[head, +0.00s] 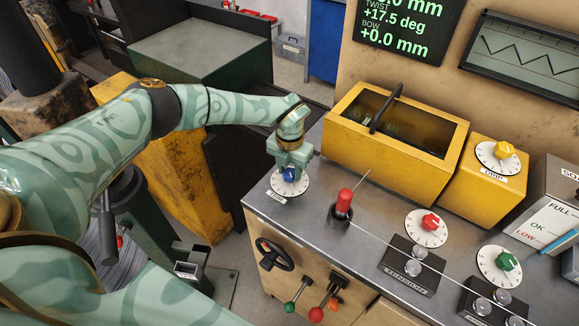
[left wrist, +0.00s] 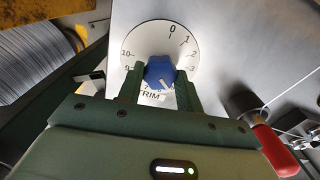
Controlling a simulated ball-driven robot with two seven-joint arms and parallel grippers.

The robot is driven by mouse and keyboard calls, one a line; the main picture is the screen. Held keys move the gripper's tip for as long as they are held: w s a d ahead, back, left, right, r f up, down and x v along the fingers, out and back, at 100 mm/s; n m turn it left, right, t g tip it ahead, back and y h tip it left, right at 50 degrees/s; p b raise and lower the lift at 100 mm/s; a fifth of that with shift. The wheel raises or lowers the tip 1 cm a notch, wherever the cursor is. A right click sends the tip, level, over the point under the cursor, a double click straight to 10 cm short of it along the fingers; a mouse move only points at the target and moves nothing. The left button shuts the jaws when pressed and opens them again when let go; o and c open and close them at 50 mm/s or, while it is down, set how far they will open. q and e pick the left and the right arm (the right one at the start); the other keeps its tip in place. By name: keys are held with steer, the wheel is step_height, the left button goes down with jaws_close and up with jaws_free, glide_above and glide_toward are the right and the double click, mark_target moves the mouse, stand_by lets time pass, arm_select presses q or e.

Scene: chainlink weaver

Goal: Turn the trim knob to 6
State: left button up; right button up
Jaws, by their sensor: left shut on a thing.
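The trim knob (head: 289,175) is blue and sits on a white round dial at the left end of the steel bench top. In the left wrist view the knob (left wrist: 160,72) stands between the fingers of my left gripper (left wrist: 160,84), which is shut on it. The dial (left wrist: 184,38) shows 0 at the top, 1, 2 and 3 down the right, and 10 and 9 on the left. A white mark on the knob's lower right side points down and right. My fingers hide much of the lower numbers. My right gripper is out of view.
A red-handled tool (head: 343,203) stands on the bench right of the dial. A yellow open box (head: 335,140) lies behind. Red (head: 431,222) and green (head: 507,262) knobs are farther right. A hand wheel and levers are on the bench front.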

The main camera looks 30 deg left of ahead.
mark_target(290, 172)
arm_select(q)
steer(key=m, duration=0.6)
steer(key=shift+w+r+p, duration=0.1)
steer(key=shift+p, duration=0.25)
steer(key=shift+m, duration=0.3)
steer(key=o, duration=1)
step_height(290, 172, up, 16)
steer(key=shift+r+p, duration=0.1)
steer(key=shift+p, duration=0.75)
steer(key=shift+d, duration=0.1)
